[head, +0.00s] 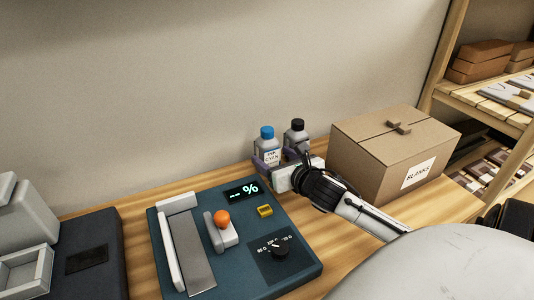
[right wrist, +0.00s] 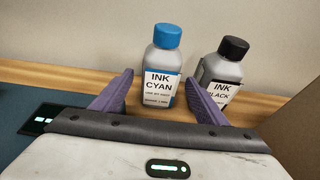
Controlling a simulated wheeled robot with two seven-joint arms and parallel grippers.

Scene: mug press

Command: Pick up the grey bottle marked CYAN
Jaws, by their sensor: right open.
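The grey bottle marked CYAN (head: 267,147) has a blue cap and a white label. It stands upright on the wooden table near the wall, and it also shows in the right wrist view (right wrist: 161,74). My right gripper (head: 281,160) is open. In the right wrist view its two purple fingers (right wrist: 158,94) point toward the CYAN bottle, one on each side of it in the picture; I see no clear contact. My left gripper is not in view.
A grey bottle marked BLACK (right wrist: 223,72) stands just right of the CYAN bottle. A cardboard box marked BLANKS (head: 389,152) stands right of both. A dark blue press (head: 296,262) lies in front. Wooden shelves (head: 490,115) stand at the far right.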

